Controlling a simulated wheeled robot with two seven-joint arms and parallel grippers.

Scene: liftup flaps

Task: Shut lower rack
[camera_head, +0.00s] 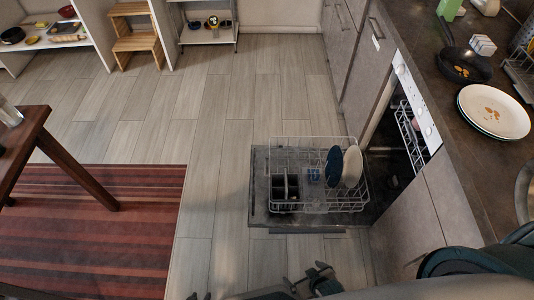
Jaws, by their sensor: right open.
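The dishwasher door (258,205) is folded down flat over the floor. The lower rack (300,143), a white wire basket, is pulled out above it. The rack holds a dark blue plate (334,167), a white plate (352,166), a small blue item (314,175) and a black cutlery basket (284,188). My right gripper (307,281) is open at the bottom edge, in front of the door and apart from the rack. Only a small dark piece of what seems to be my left gripper (199,296) shows at the bottom edge; its jaws are cut off.
The upper rack (408,125) sits inside the dishwasher. The counter (462,125) on the right carries stacked plates (493,110) and a pan (462,66). A wooden table (28,130) stands at the left over a striped rug (90,230). Floor left of the door is clear.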

